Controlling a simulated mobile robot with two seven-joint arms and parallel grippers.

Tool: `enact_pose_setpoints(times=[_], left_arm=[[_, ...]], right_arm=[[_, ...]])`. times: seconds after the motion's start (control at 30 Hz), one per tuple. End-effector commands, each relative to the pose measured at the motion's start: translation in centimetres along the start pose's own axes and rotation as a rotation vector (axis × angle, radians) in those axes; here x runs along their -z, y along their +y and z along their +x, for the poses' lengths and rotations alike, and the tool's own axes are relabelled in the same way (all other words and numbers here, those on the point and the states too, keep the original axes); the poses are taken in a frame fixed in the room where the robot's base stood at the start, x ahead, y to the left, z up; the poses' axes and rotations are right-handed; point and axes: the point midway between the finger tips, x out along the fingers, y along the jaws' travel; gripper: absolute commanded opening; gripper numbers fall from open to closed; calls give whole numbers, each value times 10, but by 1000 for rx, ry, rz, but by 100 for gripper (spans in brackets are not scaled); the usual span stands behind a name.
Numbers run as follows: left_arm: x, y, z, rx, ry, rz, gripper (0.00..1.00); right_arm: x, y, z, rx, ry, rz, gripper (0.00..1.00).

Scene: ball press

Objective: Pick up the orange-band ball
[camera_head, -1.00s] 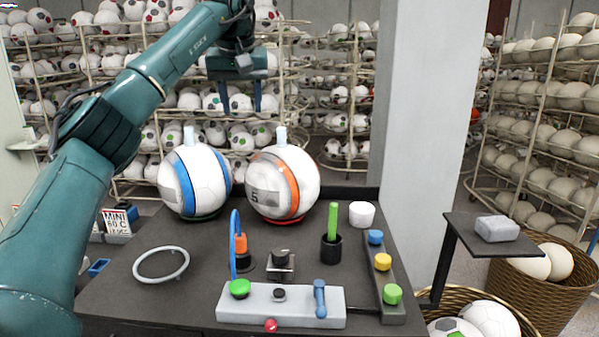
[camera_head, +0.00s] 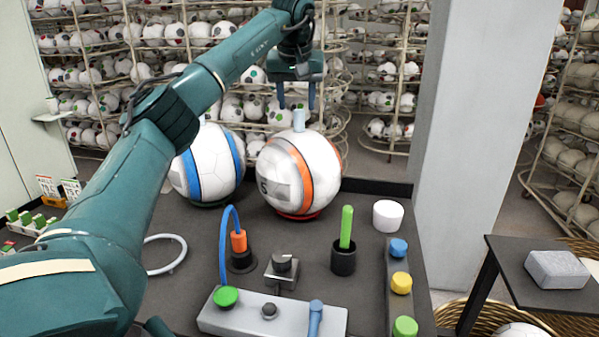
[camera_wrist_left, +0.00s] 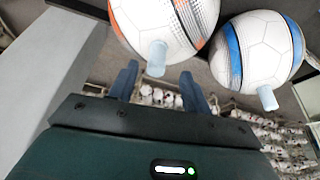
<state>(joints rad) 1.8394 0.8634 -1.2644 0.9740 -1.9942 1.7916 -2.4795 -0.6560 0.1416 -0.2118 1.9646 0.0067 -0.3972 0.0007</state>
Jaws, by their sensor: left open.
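The orange-band ball (camera_head: 300,172) is white with an orange stripe and a "5" patch. It sits on a red ring at the back of the dark table, with a pale blue peg (camera_head: 299,120) standing up from its top. My left gripper (camera_head: 297,104) is open and empty above it, its two fingers pointing down on either side of the peg's top in the head view. In the left wrist view, the ball (camera_wrist_left: 165,20) and its peg (camera_wrist_left: 157,57) lie beyond and between the open fingers (camera_wrist_left: 158,80). My right gripper is not in view.
A blue-band ball (camera_head: 208,165) stands close on the left, with its own peg (camera_wrist_left: 267,97). A white cylinder (camera_head: 388,215), a green stick in a black cup (camera_head: 344,258), a button panel (camera_head: 272,315) and a grey ring (camera_head: 165,254) occupy the table. A pillar rises at right.

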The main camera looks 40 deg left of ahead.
Motion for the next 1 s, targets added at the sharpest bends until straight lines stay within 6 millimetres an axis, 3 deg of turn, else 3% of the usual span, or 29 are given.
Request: enact_pose_setpoints(times=[0.4,0.7,1.0], left_arm=[[-2,3,48,1,-1,-1,48],[-2,3,55,0,1,-1,48],[-2,3,54,0,1,-1,25]], right_arm=[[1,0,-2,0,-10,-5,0],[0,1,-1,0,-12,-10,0],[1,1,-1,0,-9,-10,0]])
